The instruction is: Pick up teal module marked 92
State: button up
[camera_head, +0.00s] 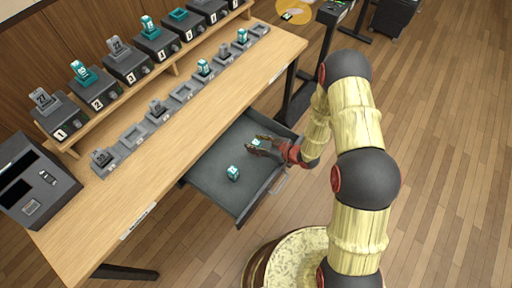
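Two small teal modules with pale faces lie in the open grey drawer (205,171). One teal module (233,173) lies nearer the drawer's front, clear of my gripper. The other teal module (256,142) is at my gripper's fingertips, partly hidden by them. My gripper (254,145) reaches into the drawer from the right with its fingers spread, one on each side of that module; I cannot tell whether they touch it. The markings on both drawer modules are too small to read, so I cannot tell which one is 92.
The drawer sits under a wooden table (150,180). A row of grey holders, some with teal or grey modules (204,67), stands on it. Behind, a shelf bears numbered black boxes (60,117), several topped with modules. A black device (35,180) stands at the left end.

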jog(key=c, duration=1)
grip_shut()
